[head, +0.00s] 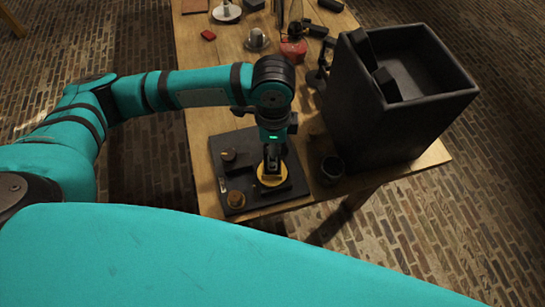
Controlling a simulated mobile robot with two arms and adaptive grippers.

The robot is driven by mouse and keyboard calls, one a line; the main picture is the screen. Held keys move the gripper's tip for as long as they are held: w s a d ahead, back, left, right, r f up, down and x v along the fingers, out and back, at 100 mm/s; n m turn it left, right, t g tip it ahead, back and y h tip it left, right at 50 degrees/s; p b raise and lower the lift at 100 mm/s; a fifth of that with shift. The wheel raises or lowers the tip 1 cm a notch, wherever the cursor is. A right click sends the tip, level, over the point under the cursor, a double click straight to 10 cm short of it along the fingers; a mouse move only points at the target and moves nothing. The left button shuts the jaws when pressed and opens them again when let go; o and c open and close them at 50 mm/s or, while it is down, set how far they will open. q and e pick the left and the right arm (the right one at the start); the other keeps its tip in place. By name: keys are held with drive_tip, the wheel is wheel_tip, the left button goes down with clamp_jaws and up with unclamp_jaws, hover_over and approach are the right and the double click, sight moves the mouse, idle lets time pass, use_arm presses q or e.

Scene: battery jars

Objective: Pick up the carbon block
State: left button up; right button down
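I cannot say for certain which dark piece is the carbon block. Black blocks lie at the table's far end, one (331,5) at the back edge and another (318,31) nearer. Dark bar-like pieces (385,84) also show inside the large black box. My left gripper (271,172) points down over a yellow disc (265,182) on the dark board (222,147) at the table's near end. Its fingers are small and dark here, so their opening and anything between them cannot be made out. My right gripper is not in view.
The tall black box (440,110) stands at the wooden table's (200,60) right edge. A small dark cup (332,168) is beside the board, which bears brown-topped pieces (236,199). A red item (293,48) and several small things crowd the far end. The table's left middle is mostly clear.

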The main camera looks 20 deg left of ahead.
use_arm(q)
wheel_tip(320, 180, down, 6)
drive_tip(key=shift+a+r+p, duration=0.15)
drive_tip(key=shift+r+p, duration=0.1)
drive_tip(key=shift+p, duration=0.35)
drive_tip(key=shift+f, duration=0.3)
drive_tip(key=shift+c, duration=0.2)
drive_tip(key=c, duration=0.7)
clamp_jaws()
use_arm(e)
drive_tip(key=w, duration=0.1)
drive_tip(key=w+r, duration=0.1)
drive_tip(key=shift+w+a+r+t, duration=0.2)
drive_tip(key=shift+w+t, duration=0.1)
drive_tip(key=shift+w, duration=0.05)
